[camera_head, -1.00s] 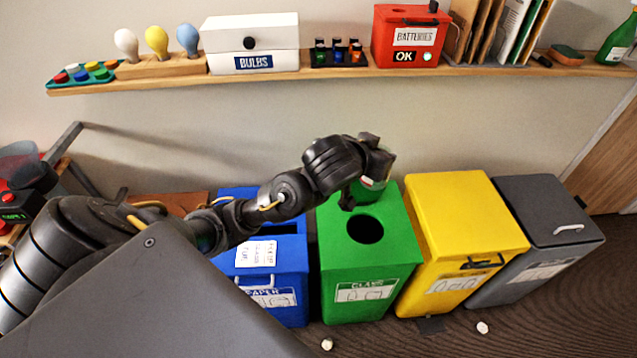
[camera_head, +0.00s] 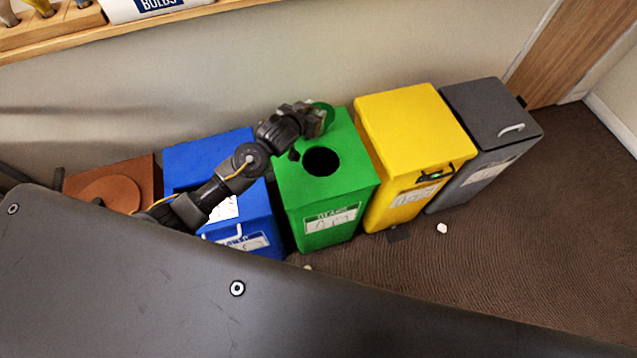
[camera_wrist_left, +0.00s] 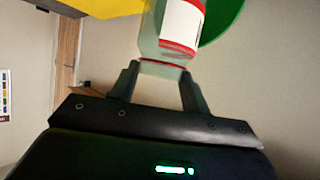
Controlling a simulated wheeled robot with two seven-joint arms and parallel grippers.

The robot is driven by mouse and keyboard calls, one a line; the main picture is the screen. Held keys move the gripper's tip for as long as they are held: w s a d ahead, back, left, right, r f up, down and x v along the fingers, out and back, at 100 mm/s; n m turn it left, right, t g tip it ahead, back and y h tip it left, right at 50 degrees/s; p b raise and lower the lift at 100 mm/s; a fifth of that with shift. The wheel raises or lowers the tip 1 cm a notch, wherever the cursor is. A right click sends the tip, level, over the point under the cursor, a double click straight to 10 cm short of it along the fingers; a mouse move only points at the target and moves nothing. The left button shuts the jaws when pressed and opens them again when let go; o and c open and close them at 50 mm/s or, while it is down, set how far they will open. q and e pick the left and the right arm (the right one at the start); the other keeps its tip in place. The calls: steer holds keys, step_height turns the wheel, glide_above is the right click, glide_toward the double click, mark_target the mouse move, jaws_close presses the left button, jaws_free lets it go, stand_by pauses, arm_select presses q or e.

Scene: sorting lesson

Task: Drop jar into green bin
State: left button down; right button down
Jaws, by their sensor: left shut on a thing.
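The jar (camera_wrist_left: 181,28) is clear with a white label and red bands. In the left wrist view it sits between the two fingers of my left gripper (camera_wrist_left: 160,78), which is shut on it near its narrower end. In the head view my left gripper (camera_head: 316,122) is over the back part of the green bin (camera_head: 345,190). The jar is mostly hidden there by the gripper. The bin's round dark opening (camera_head: 321,162) shows just in front of the gripper. A round green piece (camera_head: 327,108) shows behind the gripper. My right gripper is not in view.
A blue bin (camera_head: 200,150) stands left of the green one, partly under my left arm. A yellow bin (camera_head: 410,120) and a grey bin (camera_head: 490,110) stand to the right. A small white object (camera_head: 442,228) lies on the floor. A shelf (camera_head: 60,40) is at upper left.

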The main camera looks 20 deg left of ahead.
arm_select(q)
steer(key=shift+m+h, duration=0.3)
steer(key=f, duration=0.3)
steer(key=d+f, duration=0.1)
steer(key=f, duration=0.1)
steer(key=shift+s+f, duration=0.25)
steer(key=shift+s, duration=0.15)
step_height(320, 180, down, 6)
steer(key=b, duration=0.6)
steer(key=c, duration=0.9)
jaws_free()
steer(key=shift+o, duration=1.4)
steer(key=v, duration=1)
steer(key=shift+s+r, duration=0.25)
